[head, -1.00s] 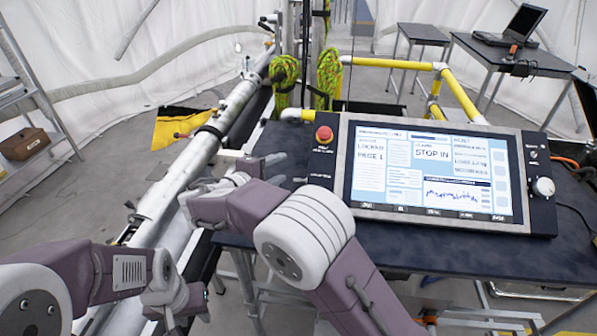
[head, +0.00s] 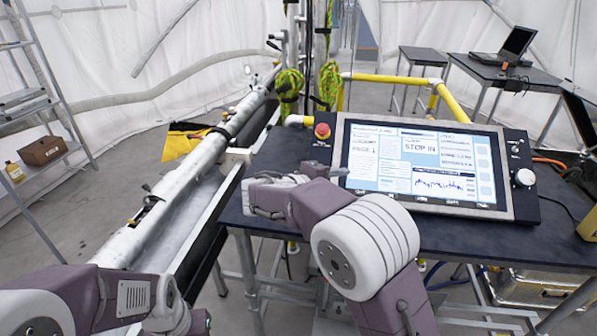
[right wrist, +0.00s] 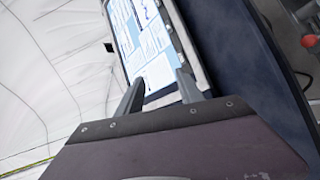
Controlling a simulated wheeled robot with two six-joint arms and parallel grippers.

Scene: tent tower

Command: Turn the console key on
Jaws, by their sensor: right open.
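The console (head: 425,213) sits on a dark table, its lit screen (head: 420,165) reading "STOP IN". A red emergency button (head: 322,130) is on its left panel. Its right panel has a white round knob (head: 524,178) and a small dark control (head: 515,148) above it; I cannot tell which is the key. My right gripper (head: 268,184) is open and empty over the table's left part, left of the console. In the right wrist view its two fingers (right wrist: 160,90) are apart, with the screen (right wrist: 140,40) beyond. My left gripper (head: 178,312) is low at left; its jaw is unclear.
A long pale pipe (head: 185,180) runs along the table's left side. Yellow railing (head: 455,100) stands behind the console. A laptop (head: 515,45) is on a back table. Cables lie right of the console. The front strip of the dark table (head: 470,240) is clear.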

